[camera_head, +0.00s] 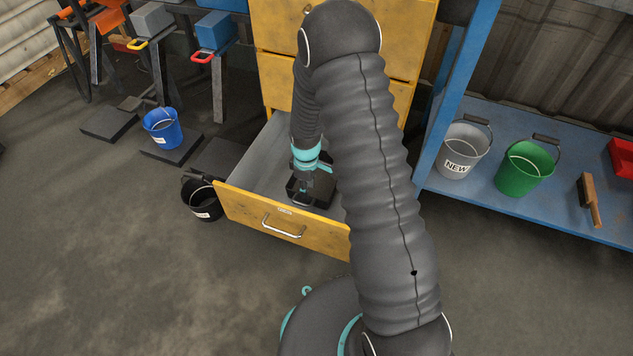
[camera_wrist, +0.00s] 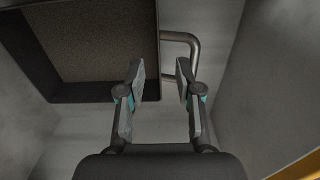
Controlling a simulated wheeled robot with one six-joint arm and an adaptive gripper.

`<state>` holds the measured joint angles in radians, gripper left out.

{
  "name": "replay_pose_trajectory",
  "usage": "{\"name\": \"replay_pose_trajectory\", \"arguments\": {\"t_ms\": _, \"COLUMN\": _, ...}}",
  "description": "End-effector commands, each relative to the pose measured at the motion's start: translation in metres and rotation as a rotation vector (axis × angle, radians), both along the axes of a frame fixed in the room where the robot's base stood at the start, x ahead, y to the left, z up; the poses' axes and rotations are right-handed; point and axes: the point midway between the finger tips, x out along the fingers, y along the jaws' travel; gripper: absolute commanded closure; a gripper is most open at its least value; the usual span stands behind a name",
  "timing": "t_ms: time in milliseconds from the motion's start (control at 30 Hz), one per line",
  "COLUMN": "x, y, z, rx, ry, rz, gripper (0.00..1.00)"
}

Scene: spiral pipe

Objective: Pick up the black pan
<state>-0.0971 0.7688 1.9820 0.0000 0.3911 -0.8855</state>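The black pan (camera_head: 322,192) sits inside the open yellow drawer, partly hidden by my gripper and arm in the head view. In the wrist view the pan (camera_wrist: 100,92) is at the upper left, a dark box-like tray with brown, grainy material inside. A metal loop handle (camera_wrist: 192,50) sticks out from its right side. My gripper (camera_wrist: 160,70) is open and empty, its two fingers apart. The left fingertip overlaps the pan's rim and the right one overlaps the handle in the picture; I cannot tell whether they touch. In the head view my gripper (camera_head: 303,187) is down inside the drawer.
The yellow drawer (camera_head: 240,202) is pulled out, with walls around the pan. A black bucket (camera_head: 201,200) stands just left of it, a blue bucket (camera_head: 163,129) farther back. A blue shelf (camera_head: 480,195) at right holds a grey bucket (camera_head: 462,150) and green bucket (camera_head: 522,170).

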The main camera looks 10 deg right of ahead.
Motion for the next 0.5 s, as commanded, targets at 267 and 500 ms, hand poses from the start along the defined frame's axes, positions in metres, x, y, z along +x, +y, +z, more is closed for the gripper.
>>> {"name": "replay_pose_trajectory", "arguments": {"t_ms": 267, "x": 0.0, "y": 0.0, "z": -0.026, "rx": 0.0, "ry": 0.001, "rz": -0.001, "gripper": 0.66}}
{"name": "replay_pose_trajectory", "arguments": {"t_ms": 500, "x": 0.005, "y": 0.003, "z": -0.053, "rx": 0.0, "ry": 0.001, "rz": 0.0, "gripper": 0.66}}
